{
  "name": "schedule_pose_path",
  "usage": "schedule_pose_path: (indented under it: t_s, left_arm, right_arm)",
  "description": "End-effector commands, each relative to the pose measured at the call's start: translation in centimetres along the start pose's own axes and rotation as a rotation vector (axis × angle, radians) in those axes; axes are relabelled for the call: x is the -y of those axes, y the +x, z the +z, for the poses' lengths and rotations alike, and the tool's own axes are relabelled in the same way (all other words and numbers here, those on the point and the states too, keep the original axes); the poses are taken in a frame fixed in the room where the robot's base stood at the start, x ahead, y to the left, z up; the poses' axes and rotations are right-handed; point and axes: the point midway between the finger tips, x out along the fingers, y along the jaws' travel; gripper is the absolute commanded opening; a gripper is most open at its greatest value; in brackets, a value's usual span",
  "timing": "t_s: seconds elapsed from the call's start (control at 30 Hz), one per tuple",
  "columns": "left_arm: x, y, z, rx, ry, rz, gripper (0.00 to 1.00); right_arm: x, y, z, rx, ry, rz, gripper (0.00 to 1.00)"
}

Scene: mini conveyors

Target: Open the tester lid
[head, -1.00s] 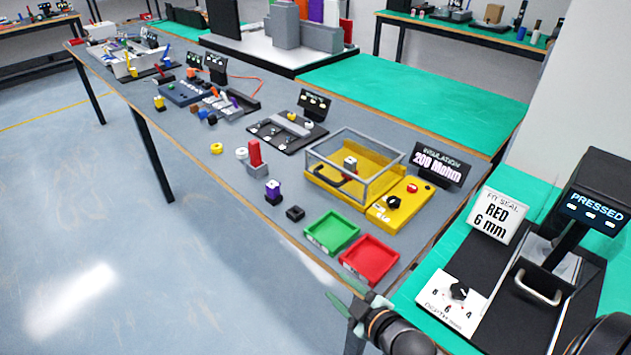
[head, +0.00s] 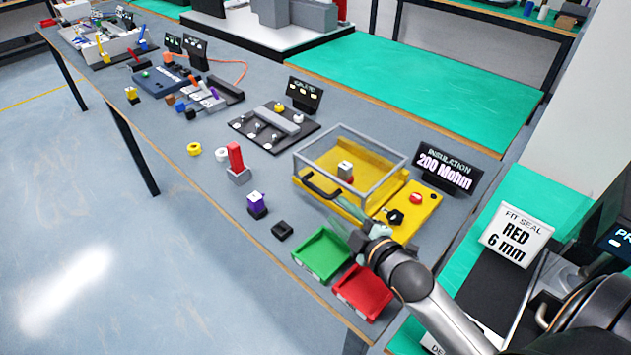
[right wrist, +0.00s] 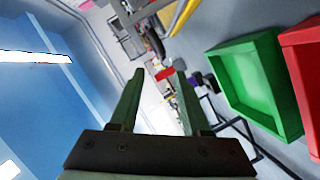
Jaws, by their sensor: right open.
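The tester (head: 366,206) is a yellow box with a clear, grey-framed lid (head: 372,140) that looks closed over it. A black handle (head: 318,187) sits at the lid's front left. My right gripper (head: 357,231) is open and empty, in front of the tester and above the green tray's far edge, apart from the handle. In the right wrist view its two fingers (right wrist: 157,90) stand apart, with the tester's yellow edge blurred near the top. My left gripper is not in view.
A green tray (head: 300,258) and a red tray (head: 345,300) lie close below my right gripper. A purple-topped block (head: 256,203) and a black block (head: 282,231) stand to the left.

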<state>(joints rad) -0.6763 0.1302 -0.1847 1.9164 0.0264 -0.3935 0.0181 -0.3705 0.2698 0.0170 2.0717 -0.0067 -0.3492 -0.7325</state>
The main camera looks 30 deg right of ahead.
Motion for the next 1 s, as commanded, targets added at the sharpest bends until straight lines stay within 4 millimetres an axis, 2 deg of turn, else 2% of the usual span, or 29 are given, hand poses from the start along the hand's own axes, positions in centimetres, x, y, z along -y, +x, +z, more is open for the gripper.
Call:
schedule_pose_path:
  t_s: [0.17,0.6,0.8,1.0]
  left_arm:
    - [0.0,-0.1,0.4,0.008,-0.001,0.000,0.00]
    - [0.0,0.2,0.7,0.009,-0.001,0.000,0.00]
    - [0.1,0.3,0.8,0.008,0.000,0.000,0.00]
    - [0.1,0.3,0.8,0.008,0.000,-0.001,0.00]
  right_arm:
    - [-0.1,2.2,-0.1,-0.001,0.002,0.002,0.47]
    - [0.0,9.8,-0.1,-0.001,0.001,0.001,0.47]
    - [0.0,11.7,0.0,-0.001,0.001,0.000,0.47]
    - [0.0,12.1,0.0,0.000,0.000,-0.001,0.47]
